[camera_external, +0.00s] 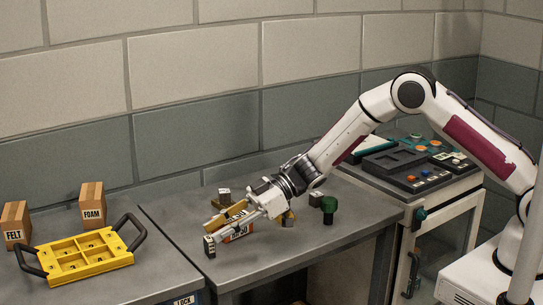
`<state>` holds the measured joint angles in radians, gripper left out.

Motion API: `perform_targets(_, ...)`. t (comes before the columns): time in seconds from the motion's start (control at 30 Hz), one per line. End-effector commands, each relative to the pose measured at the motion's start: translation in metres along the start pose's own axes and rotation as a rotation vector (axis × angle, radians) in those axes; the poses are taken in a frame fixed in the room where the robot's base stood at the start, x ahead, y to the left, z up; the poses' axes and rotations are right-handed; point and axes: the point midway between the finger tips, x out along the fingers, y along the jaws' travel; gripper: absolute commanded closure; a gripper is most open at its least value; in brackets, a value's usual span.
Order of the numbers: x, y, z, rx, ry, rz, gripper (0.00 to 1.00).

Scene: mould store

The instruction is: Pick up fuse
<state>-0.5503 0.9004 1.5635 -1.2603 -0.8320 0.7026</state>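My gripper (222,224) reaches down and left over the grey bench (175,218). Its fingers are low, close to the bench top. A small dark block with a pale label (209,247) stands at the fingertips; I cannot tell whether they touch it. An orange and white labelled item (240,232) lies just beside and partly behind the fingers. I cannot tell which small item is the fuse, as the labels are too small to read. The view does not show clearly whether the fingers are apart or closed on anything.
A control panel (405,165) is right. The bench's front left is clear.

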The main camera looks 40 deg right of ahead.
Motion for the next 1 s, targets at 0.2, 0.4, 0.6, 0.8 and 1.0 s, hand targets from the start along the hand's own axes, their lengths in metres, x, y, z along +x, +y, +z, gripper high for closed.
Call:
perform_targets(0.2, 0.019, 0.000, 0.013, 0.000, 0.000, -0.001, 0.71)
perform_targets(0.4, 0.033, 0.000, 0.012, 0.000, 0.000, 0.000, 0.71)
perform_targets(0.6, 0.035, 0.000, 0.012, 0.000, 0.000, 0.000, 0.71)
perform_targets(0.8, 0.035, 0.000, 0.011, 0.000, 0.000, 0.000, 0.71)
perform_targets(1.0, 0.035, 0.000, 0.011, 0.000, 0.000, 0.000, 0.76)
